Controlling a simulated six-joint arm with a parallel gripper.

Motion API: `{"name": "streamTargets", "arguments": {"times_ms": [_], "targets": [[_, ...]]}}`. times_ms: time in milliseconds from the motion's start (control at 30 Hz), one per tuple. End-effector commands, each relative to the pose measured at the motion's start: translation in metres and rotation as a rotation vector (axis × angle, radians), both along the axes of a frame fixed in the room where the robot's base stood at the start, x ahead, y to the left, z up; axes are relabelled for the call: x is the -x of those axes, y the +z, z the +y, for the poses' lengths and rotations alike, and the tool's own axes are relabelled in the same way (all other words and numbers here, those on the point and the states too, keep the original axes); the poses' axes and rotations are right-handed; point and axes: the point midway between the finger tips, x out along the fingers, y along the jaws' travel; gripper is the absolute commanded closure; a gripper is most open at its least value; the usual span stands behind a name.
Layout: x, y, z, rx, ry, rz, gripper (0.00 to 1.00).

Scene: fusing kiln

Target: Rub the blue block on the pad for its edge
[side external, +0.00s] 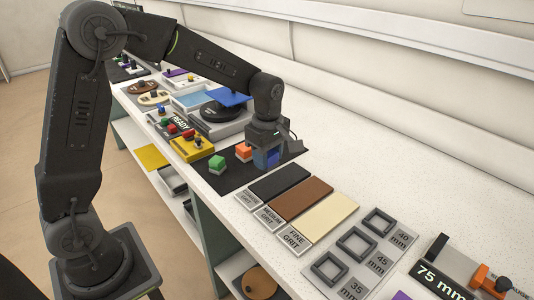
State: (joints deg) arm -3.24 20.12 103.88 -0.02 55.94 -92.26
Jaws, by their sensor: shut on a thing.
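My gripper (268,148) is shut on the blue block (266,158), over the back right part of a dark mat (232,178). I cannot tell whether the block touches the mat. Three grit pads lie in a row to the right of the mat: a black one (280,182), a brown one (302,198) labelled medium grit, and a cream one (326,217) labelled fine grit. The black pad's label is small and hard to read. The block is apart from the pads.
A green block (217,163) and an orange block (243,152) stand on the mat left of my gripper. A plate of square frames (357,242) lies right of the pads, then a 75 mm gauge (440,280). The white counter behind the pads is clear.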

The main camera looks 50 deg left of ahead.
Motion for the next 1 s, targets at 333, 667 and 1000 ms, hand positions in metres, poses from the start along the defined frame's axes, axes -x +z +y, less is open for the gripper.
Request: {"name": "streamTargets", "arguments": {"times_ms": [333,667,1000], "targets": [[0.0,-0.028,0.0,0.0,0.0,0.003,0.79],[-0.008,-0.058,0.0,0.0,0.0,-0.001,0.79],[-0.047,-0.058,0.0,0.0,0.0,0.0,0.79]]}}
